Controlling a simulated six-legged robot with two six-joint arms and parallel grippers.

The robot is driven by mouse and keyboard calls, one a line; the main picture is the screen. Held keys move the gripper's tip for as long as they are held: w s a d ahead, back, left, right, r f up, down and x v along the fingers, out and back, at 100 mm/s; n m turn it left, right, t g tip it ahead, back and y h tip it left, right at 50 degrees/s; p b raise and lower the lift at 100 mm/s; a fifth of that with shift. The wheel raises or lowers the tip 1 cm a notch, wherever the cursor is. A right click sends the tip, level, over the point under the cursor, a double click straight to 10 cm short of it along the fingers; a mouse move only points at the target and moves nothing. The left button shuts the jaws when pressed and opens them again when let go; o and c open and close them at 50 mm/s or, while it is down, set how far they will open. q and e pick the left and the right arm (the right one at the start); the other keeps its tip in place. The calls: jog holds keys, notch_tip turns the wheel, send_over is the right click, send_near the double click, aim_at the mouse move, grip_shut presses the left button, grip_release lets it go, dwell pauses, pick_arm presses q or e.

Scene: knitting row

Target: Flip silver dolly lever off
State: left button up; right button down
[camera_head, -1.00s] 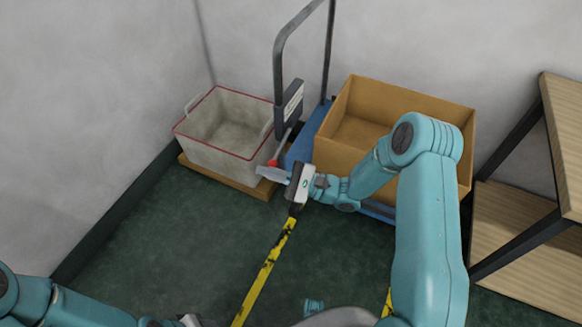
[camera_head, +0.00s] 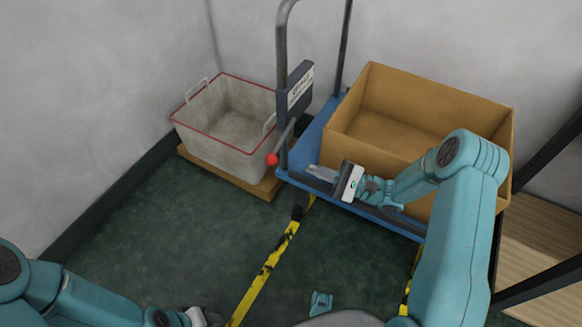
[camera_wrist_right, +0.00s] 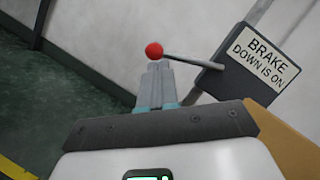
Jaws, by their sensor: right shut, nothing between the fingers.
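The dolly's silver lever (camera_head: 284,140) slopes down and left from the dark brake box (camera_head: 295,88) and ends in a red ball knob (camera_head: 272,159). The right wrist view shows the knob (camera_wrist_right: 154,50), the lever rod (camera_wrist_right: 190,60) and the label "BRAKE DOWN IS ON" (camera_wrist_right: 263,60). My right gripper (camera_head: 310,171) is shut and empty, to the right of the knob in the head view. In the wrist view its fingertips (camera_wrist_right: 156,68) lie just below the knob; contact is unclear. My left gripper (camera_head: 195,318) is cut off at the bottom edge.
The blue dolly (camera_head: 310,143) carries a cardboard box (camera_head: 385,140). A red-rimmed white bin (camera_head: 190,128) stands on a wooden base to the left. A wooden shelf (camera_head: 540,245) is at right.

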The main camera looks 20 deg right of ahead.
aim_at(282, 140)
notch_tip(282, 140, down, 4)
jog(key=d+b, duration=0.2)
pick_arm(q)
jog(key=f, duration=0.1)
jog(key=f+b, duration=0.1)
jog(key=f, duration=0.1)
jog(key=f+b, duration=0.1)
jog(key=f, duration=0.1)
jog(key=shift+w+a, duration=0.15)
jog(key=shift+a, duration=0.2)
pick_arm(e)
jog(key=x, duration=0.9)
jog(key=shift+a+r+m+t+h, duration=0.2)
jog(key=shift+m+t+h, duration=0.1)
jog(key=shift+m+t, duration=0.1)
jog(key=shift+w, duration=0.15)
pick_arm(q)
jog(key=r+p, duration=0.3)
jog(key=s+d+r+p, duration=0.1)
jog(key=r+p, duration=0.1)
pick_arm(e)
jog(key=r, duration=0.1)
jog(key=a+r, duration=0.1)
jog(key=s+r, duration=0.1)
jog(key=shift+a+r, duration=0.2)
jog(key=shift+r, duration=0.2)
